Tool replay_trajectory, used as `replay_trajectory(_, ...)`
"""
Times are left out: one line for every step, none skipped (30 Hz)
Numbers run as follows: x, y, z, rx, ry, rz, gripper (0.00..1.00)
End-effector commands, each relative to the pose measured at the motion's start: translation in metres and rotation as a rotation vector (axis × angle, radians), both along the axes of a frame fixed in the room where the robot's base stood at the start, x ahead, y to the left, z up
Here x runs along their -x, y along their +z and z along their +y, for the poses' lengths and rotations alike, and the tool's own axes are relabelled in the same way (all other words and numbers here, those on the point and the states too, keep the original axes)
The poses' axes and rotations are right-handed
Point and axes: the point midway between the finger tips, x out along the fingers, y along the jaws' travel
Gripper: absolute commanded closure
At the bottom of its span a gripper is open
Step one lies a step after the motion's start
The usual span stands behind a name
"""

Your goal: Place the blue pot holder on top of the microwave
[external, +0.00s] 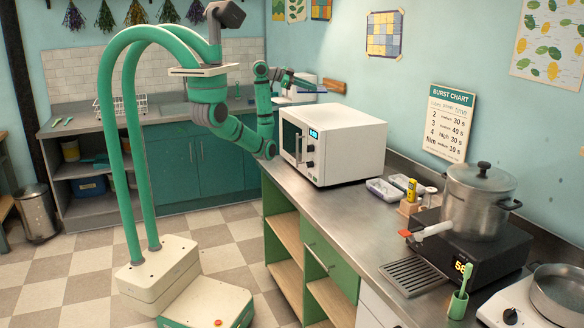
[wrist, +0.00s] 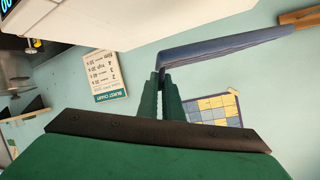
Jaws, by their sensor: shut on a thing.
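The blue pot holder (wrist: 225,46) is a thin, flat pad seen almost edge-on in the wrist view. My gripper (wrist: 161,78) is shut on one end of it, and the rest sticks out to the right. In the external view the pot holder (external: 309,91) is a thin blue strip held by my gripper (external: 287,85), in the air above and behind the microwave's back left part. The white microwave (external: 350,125) stands on the steel counter with its door closed and its top bare. Its edge shows at the top left of the wrist view (wrist: 90,20).
On the counter (external: 335,210), small dishes (external: 383,190), a wooden caddy (external: 410,206) and a steel pot (external: 478,205) on a black cooker stand right of the microwave. The wall with a burst chart (external: 447,122) runs close behind it. A wooden strip (external: 334,86) is on the wall.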

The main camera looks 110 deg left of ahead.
Motion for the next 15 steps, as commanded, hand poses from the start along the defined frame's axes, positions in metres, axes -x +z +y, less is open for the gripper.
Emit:
replay_trajectory(-0.006, -0.005, 0.005, 0.006, -0.005, 0.0, 1.0)
replay_trajectory(-0.009, -0.006, 0.01, 0.005, -0.004, -0.001, 1.0)
replay_trajectory(-0.013, -0.009, 0.015, 0.004, -0.005, -0.001, 1.0)
replay_trajectory(-0.015, -0.012, 0.02, 0.006, -0.005, 0.0, 1.0)
replay_trajectory(-0.017, -0.015, 0.024, 0.005, -0.004, 0.002, 1.0)
replay_trajectory(-0.02, -0.018, 0.031, 0.005, -0.001, 0.002, 1.0)
replay_trajectory(-0.023, -0.021, 0.036, 0.006, -0.002, 0.003, 1.0)
replay_trajectory(-0.026, -0.023, 0.04, 0.004, -0.002, 0.003, 1.0)
replay_trajectory(-0.029, -0.03, 0.045, 0.006, -0.002, 0.003, 1.0)
replay_trajectory(-0.031, -0.035, 0.048, 0.006, -0.001, 0.003, 1.0)
replay_trajectory(-0.033, -0.041, 0.052, 0.006, -0.001, 0.003, 1.0)
replay_trajectory(-0.036, -0.046, 0.056, 0.005, 0.0, 0.002, 1.0)
replay_trajectory(-0.038, -0.051, 0.059, 0.005, -0.002, 0.003, 1.0)
replay_trajectory(-0.04, -0.055, 0.062, 0.005, -0.002, 0.002, 1.0)
replay_trajectory(-0.042, -0.059, 0.065, 0.004, -0.002, 0.003, 1.0)
